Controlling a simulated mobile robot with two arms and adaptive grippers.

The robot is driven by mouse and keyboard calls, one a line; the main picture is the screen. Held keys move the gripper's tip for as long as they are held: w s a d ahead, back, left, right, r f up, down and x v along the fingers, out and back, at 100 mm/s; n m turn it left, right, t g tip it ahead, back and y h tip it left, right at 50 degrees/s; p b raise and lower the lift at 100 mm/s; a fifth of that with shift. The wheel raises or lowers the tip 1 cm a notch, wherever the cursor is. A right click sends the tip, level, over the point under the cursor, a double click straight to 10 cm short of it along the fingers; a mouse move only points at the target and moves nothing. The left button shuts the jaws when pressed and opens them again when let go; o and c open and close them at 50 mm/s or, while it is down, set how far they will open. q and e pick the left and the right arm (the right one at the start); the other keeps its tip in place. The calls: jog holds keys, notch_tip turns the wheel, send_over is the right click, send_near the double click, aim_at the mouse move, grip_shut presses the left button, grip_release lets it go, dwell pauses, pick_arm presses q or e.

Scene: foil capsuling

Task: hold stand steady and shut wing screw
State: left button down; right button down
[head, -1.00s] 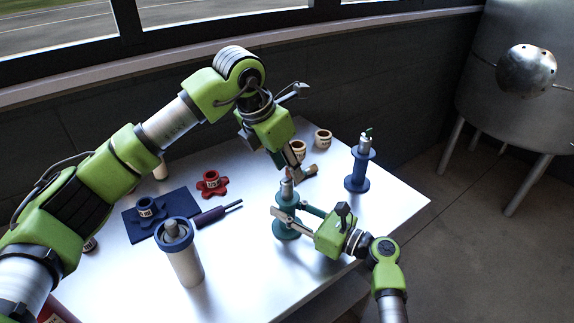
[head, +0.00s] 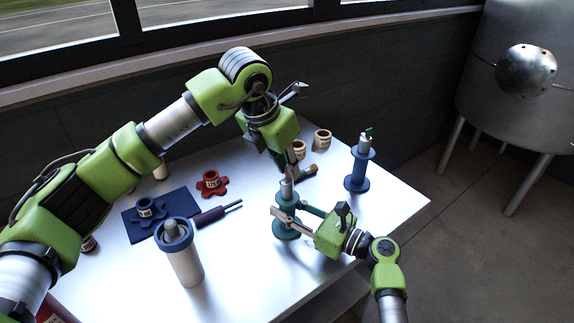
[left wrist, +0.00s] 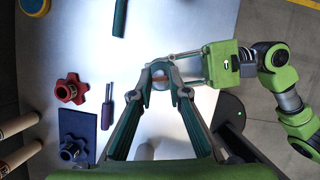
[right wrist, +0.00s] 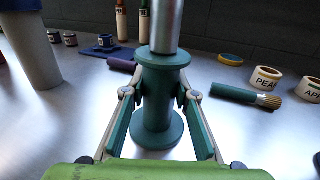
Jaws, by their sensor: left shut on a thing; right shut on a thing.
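The teal stand (head: 285,228), a spool-like body with a silver post (head: 286,190), stands upright on the table; it also shows in the right wrist view (right wrist: 158,95). My right gripper (head: 284,222) is shut on the stand's narrow middle, one finger on each side in the right wrist view (right wrist: 160,95). My left gripper (head: 290,172) points down over the post's top and is shut there.
A blue stand (head: 356,172) with a green top piece is at right. A teal-handled brush (right wrist: 245,97) and cream cups (head: 322,138) lie behind. A white canister (head: 187,268), blue mat (head: 172,228), red knob (head: 211,184) and purple-handled tool (head: 212,215) are at left.

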pick_arm(q)
jog(key=n+t+y, duration=0.1)
jog(key=n, duration=0.3)
jog(key=shift+d, duration=0.1)
jog(key=n+y, duration=0.1)
jog(key=n, duration=0.3)
jog(key=shift+d+y, duration=0.1)
jog(key=shift+y, duration=0.3)
jog(key=n+y, duration=0.1)
jog(key=n, duration=0.3)
jog(key=shift+d+n+y, duration=0.1)
jog(key=shift+n+y, duration=0.2)
jog(key=shift+y, duration=0.1)
jog(key=shift+n+g+y, duration=0.5)
jog(key=shift+n+y, duration=0.1)
jog(key=shift+n, duration=1.3)
jog(key=shift+d, duration=0.1)
jog(key=c, duration=1.9)
grip_release()
jog(key=shift+r, duration=0.1)
